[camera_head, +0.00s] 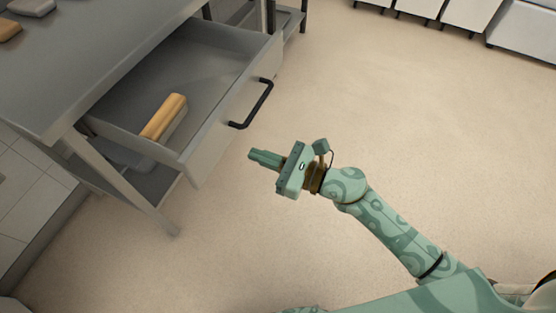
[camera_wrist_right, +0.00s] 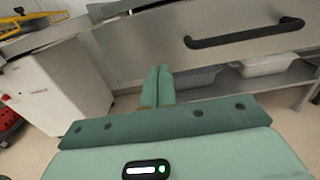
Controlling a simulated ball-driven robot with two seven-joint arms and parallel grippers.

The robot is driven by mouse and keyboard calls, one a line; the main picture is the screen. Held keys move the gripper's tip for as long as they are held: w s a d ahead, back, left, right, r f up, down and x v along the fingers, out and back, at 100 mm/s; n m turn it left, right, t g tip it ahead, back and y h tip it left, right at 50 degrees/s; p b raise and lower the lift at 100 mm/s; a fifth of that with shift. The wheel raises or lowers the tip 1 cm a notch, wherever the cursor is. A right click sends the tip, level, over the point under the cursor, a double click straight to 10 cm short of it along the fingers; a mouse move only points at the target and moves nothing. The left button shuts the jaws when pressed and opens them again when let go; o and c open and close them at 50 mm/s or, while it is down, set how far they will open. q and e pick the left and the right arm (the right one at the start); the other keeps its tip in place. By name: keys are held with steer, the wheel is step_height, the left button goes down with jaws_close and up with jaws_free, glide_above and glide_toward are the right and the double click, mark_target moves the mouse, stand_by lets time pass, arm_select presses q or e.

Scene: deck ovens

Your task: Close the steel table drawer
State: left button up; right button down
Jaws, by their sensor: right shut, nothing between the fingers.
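The steel table (camera_head: 70,70) stands at the upper left in the head view. Its drawer (camera_head: 232,112) is pulled well out, with a black bar handle (camera_head: 262,104) on its front. A wooden-backed brush-like item (camera_head: 166,118) lies inside the drawer. My right gripper (camera_head: 254,158) is shut and empty, in front of the drawer and apart from it, below the handle in the picture. In the right wrist view the shut fingers (camera_wrist_right: 158,86) point towards the drawer front (camera_wrist_right: 150,48), left of the handle (camera_wrist_right: 245,36). My left gripper is not in view.
The floor (camera_head: 370,110) right of the drawer is clear. White bins (camera_head: 470,12) stand along the far edge. In the wrist view, a white cabinet (camera_wrist_right: 60,90) stands at the left and pale tubs (camera_wrist_right: 268,66) sit on the shelf below the drawer.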

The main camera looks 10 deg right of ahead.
mark_target(219, 141)
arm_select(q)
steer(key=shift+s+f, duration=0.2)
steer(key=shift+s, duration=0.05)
arm_select(e)
steer(key=x, duration=0.7)
steer(key=shift+w+a, duration=0.1)
steer(key=shift+a, duration=0.1)
